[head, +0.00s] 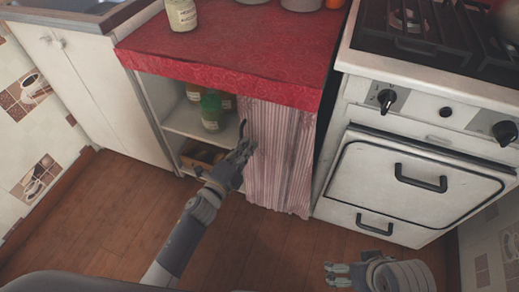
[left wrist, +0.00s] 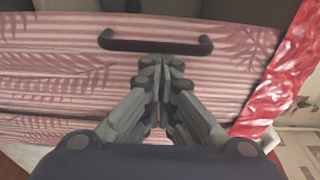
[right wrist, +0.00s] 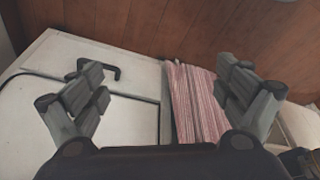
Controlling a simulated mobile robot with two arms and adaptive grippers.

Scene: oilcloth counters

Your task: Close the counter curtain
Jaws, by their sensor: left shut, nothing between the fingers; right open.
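The counter curtain (head: 283,160) is red-and-white striped cloth under the red counter top. It hangs gathered over the right half of the opening; the left half shows open shelves. A dark handle (head: 241,131) is at the curtain's left edge and also shows in the left wrist view (left wrist: 155,42). My left gripper (head: 245,148) is shut and empty at that edge, its fingertips beside the handle; I cannot tell if they touch it. My right gripper (head: 336,274) is open and empty, low in front of the stove. The curtain also shows in the right wrist view (right wrist: 195,104).
A green bottle (head: 210,112) and other items stand on the exposed shelves (head: 190,122). The red counter top (head: 225,50) holds a jar (head: 181,14) and pots. A white stove (head: 415,180) stands at right, a white cabinet (head: 95,85) at left. The wooden floor is clear.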

